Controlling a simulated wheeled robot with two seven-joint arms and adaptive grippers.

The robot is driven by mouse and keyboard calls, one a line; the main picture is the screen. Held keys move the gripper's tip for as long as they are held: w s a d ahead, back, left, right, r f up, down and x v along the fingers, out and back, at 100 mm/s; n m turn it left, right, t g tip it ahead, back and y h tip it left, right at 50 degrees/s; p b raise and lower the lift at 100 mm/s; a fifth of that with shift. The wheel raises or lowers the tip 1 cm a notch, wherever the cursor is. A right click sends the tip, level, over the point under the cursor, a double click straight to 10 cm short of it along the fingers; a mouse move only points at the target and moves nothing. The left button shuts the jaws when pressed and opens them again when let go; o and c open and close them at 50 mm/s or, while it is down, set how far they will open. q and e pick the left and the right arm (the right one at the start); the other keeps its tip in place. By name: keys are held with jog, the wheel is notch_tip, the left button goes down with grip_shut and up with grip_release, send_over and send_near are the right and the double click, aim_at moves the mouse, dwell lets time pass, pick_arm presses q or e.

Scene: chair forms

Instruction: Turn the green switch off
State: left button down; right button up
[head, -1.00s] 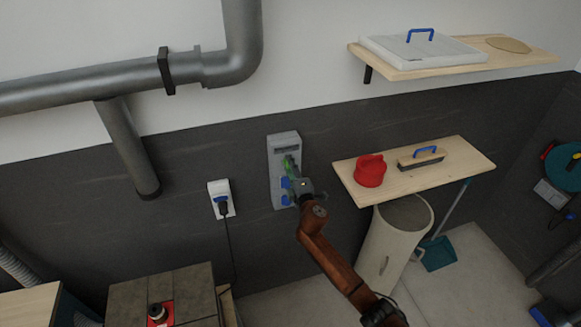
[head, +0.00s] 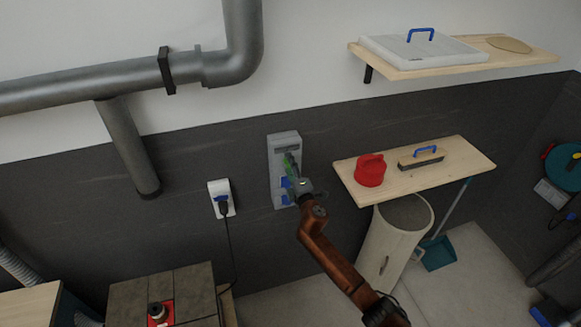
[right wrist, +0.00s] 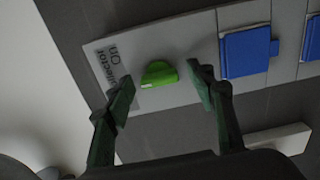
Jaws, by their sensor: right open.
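In the right wrist view my right gripper (right wrist: 160,90) is open, one finger on each side of the switch. The switch lies between and just beyond the fingertips; whether they touch it I cannot tell. My left gripper is not in view.
Blue socket covers (right wrist: 247,52) sit beside the switch on the same panel. A white socket with a plugged-in cable (head: 221,199) is left of it. A wooden shelf (head: 460,170) with a red container (head: 370,171) and a brush stands to the right.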

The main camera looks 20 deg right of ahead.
jog(key=s, duration=1.2)
jog(key=shift+d, duration=0.25)
